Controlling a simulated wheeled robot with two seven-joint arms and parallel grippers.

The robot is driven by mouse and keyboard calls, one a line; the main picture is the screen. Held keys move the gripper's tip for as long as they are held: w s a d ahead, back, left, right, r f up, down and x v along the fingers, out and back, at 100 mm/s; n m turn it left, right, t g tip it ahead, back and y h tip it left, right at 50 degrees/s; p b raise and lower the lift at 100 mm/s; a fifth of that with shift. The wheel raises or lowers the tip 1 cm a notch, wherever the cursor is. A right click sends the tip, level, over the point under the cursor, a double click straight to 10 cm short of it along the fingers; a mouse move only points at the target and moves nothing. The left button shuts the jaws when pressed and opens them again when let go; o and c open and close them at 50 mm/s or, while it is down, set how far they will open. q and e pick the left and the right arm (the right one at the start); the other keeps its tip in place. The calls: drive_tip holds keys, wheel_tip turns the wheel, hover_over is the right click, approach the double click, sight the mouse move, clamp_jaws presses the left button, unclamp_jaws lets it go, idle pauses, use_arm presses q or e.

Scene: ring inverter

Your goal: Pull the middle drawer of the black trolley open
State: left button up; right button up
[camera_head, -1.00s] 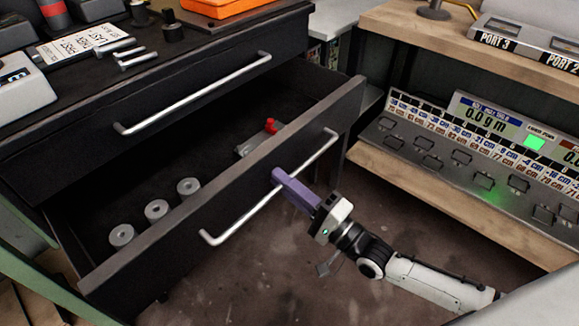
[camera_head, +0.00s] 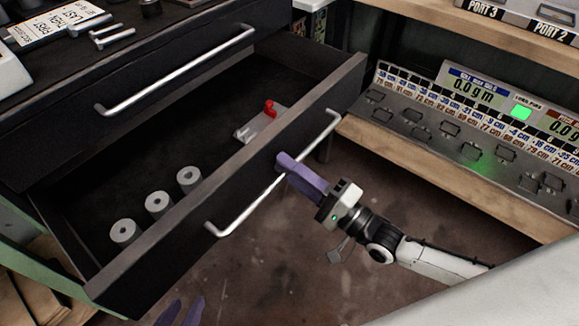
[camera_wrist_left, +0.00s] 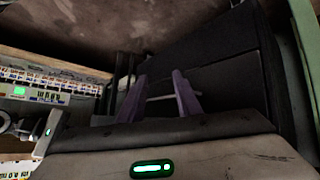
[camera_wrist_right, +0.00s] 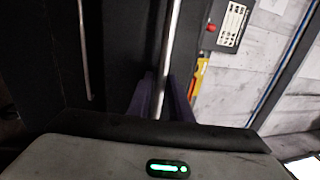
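The black trolley (camera_head: 190,28) stands at the left in the head view. Its middle drawer (camera_head: 150,262) is pulled well out below the shut top drawer. My right gripper (camera_head: 285,168) is at the silver handle (camera_head: 262,190) of the middle drawer, near its middle. In the right wrist view the handle bar (camera_wrist_right: 172,45) runs between the purple fingers (camera_wrist_right: 160,98), which are shut on it. My left gripper (camera_head: 182,312) shows only its purple fingertips at the bottom edge of the head view. In the left wrist view its fingers (camera_wrist_left: 160,95) are apart, with nothing between them.
Inside the drawer lie several grey rings (camera_head: 157,204) and a grey part with a red piece (camera_head: 268,109). The top drawer's handle (camera_head: 175,72) is above. A wooden shelf with a panel and display (camera_head: 470,120) stands at the right. The floor in front is clear.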

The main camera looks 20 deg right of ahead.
drive_tip(key=p+v, duration=0.1)
drive_tip(key=v, duration=0.9)
drive_tip(key=shift+s+d, duration=0.1)
